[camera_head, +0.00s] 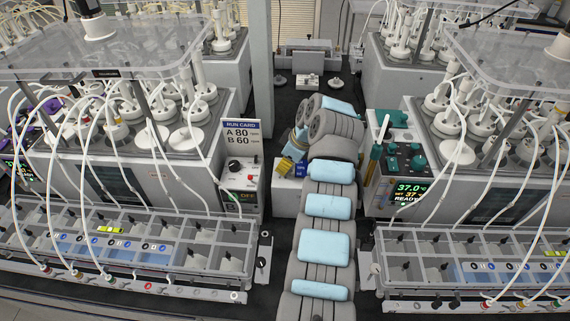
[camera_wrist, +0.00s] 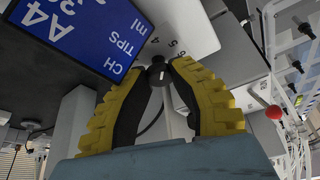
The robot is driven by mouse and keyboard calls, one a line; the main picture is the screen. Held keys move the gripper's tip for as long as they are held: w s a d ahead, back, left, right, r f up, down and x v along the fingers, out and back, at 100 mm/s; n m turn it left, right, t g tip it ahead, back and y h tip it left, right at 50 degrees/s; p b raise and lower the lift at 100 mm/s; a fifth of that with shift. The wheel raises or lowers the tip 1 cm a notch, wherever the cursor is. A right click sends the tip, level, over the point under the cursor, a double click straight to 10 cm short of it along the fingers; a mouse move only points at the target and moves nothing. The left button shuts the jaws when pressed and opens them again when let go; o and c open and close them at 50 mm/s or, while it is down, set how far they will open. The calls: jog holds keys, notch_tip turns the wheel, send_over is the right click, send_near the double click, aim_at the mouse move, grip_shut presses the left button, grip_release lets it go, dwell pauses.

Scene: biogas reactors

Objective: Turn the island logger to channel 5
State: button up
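The island logger is a white box (camera_wrist: 192,28) with a black knob (camera_wrist: 158,74) and small printed digits beside it in the wrist view. In the head view, my gripper (camera_head: 294,152) is beyond my arm, above a white box (camera_head: 287,197), and the knob is hidden.
A blue sign (camera_wrist: 95,35) reading "A4", "CH", "TIPS" and "ml" stands close to the left finger. Reactor stations with tubing and clear racks (camera_head: 130,245) flank the dark central strip. A run card (camera_head: 241,136) reads A 80, B 60. A red ball-ended lever (camera_wrist: 273,112) is at right.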

jog(key=o, duration=0.5)
jog(key=shift+a, duration=0.15)
jog(key=shift+v, duration=6.05)
jog(key=shift+f, duration=0.1)
